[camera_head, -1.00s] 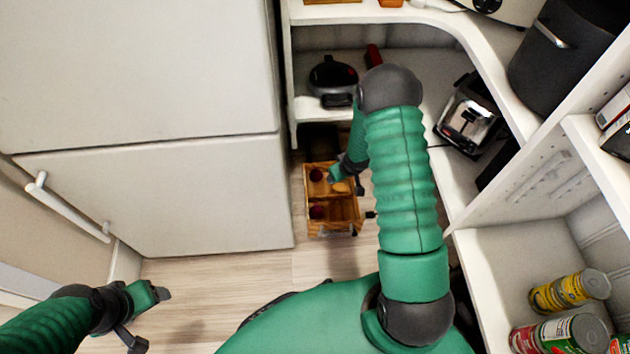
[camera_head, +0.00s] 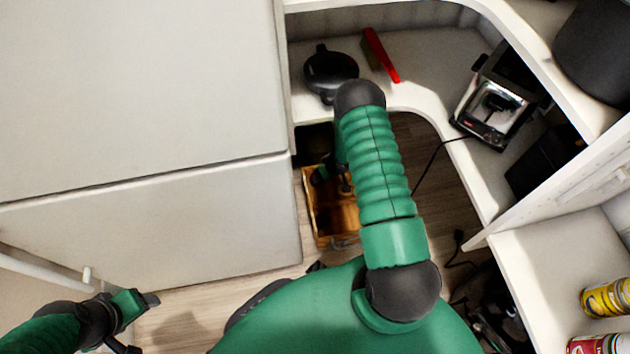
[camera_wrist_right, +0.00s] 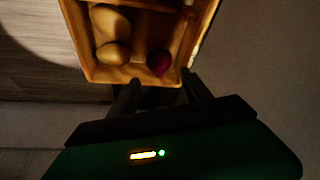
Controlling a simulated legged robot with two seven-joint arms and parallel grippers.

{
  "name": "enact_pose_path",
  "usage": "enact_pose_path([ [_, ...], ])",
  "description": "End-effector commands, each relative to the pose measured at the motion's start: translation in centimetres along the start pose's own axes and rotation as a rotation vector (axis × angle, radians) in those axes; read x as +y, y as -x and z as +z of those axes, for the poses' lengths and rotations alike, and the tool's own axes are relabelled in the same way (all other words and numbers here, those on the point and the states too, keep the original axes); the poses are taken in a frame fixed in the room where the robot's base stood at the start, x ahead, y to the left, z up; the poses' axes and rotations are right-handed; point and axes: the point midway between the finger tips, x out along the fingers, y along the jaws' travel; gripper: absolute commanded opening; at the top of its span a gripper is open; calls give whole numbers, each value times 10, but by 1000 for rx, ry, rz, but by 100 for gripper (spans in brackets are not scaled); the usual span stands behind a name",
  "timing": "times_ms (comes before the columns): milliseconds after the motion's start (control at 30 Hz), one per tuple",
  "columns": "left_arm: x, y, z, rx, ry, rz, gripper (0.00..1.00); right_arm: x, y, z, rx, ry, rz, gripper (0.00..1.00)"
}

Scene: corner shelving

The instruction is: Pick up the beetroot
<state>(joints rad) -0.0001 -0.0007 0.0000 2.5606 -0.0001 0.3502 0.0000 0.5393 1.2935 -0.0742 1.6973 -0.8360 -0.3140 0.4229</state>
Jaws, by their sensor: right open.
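The beetroot (camera_wrist_right: 159,62) is a small, round, dark red thing in the right wrist view. It lies in a corner of the wooden crate (camera_wrist_right: 100,74), beside two potatoes (camera_wrist_right: 112,53). My right gripper (camera_wrist_right: 161,92) is open, its fingertips at the crate's edge on either side of the beetroot's line, apart from it. In the head view my right arm reaches down to the far end of the crate (camera_head: 323,238), and I cannot make out the beetroot there. My left gripper (camera_head: 140,323) is open and empty at the lower left.
A white cabinet (camera_head: 150,220) stands left of the crate. A corner shelf above the floor holds a black pan-like appliance (camera_head: 328,72), a red-handled brush (camera_head: 381,54) and a toaster (camera_head: 494,105). A dark cable hangs beneath the shelf.

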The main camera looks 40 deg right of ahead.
Motion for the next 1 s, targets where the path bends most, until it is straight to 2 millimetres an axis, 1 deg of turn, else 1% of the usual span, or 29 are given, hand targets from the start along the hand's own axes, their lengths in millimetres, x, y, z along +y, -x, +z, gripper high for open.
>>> enact_pose_path([
  [33, 0, -17, 4, 0, 0, 0, 67, 0, -23, 4, -1, 1, -1, 57],
  [100, 0, -26, 6, 0, 0, 0, 67, 0, -40, 4, 0, 0, -2, 57],
  [200, 0, -35, 8, 0, 0, 0, 67, 0, -56, 3, 0, -1, -3, 57],
  [333, 0, -41, 9, 0, 0, 0, 67, 1, -66, 2, -1, -1, -1, 57],
  [367, 0, -45, 10, 0, 0, 0, 67, 1, -70, 2, -1, -2, -1, 57],
  [500, 0, -72, 17, 0, 0, 0, 67, 2, -97, 0, 1, -1, -1, 57],
  [600, 0, -83, 19, 0, 0, 0, 67, 2, -111, -1, -1, -1, -2, 57],
  [700, 0, -84, 20, 0, 0, 0, 67, 1, -114, -3, 0, -2, -2, 57],
  [867, 0, -82, 19, 0, 0, 0, 67, 1, -112, -4, -1, -1, -2, 57],
  [900, 0, -82, 19, 0, 0, 0, 67, 1, -112, -4, -1, -1, -2, 56],
  [1000, 0, -82, 19, 0, 0, 0, 67, 1, -112, -4, -1, -1, -2, 42],
])
